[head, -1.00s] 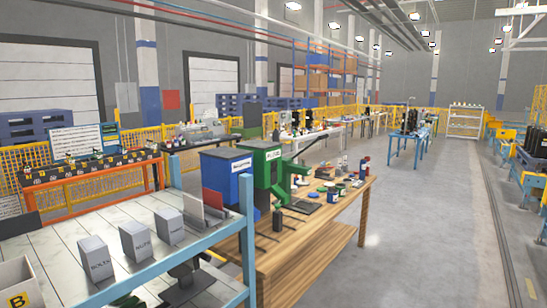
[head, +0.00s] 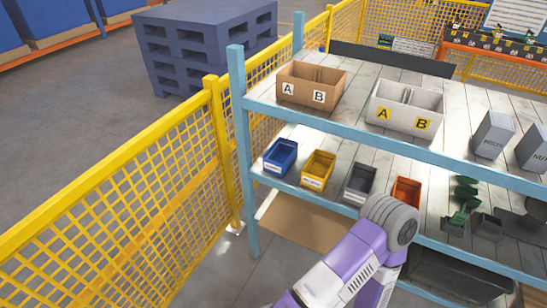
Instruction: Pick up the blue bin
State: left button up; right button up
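The blue bin (head: 281,156) is a small open-topped bin with a pale label on its front. It stands at the left end of the shelf's middle level, near the front edge and close to the left blue post. It looks empty. One of my arms, purple with a grey joint, reaches in from the bottom, to the right of the bin and apart from it. Neither gripper shows in the head view.
A yellow bin (head: 318,169), a grey bin (head: 360,182) and an orange bin (head: 406,192) stand right of it. A brown divided box (head: 309,86) and a white one (head: 404,110) sit on the level above. A yellow mesh fence (head: 120,215) runs along the left.

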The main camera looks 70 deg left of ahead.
aim_at(281, 156)
jog(key=u, duration=2.4)
jog(key=k, duration=0.5)
jog(key=u, duration=0.4)
jog(key=i, duration=0.95)
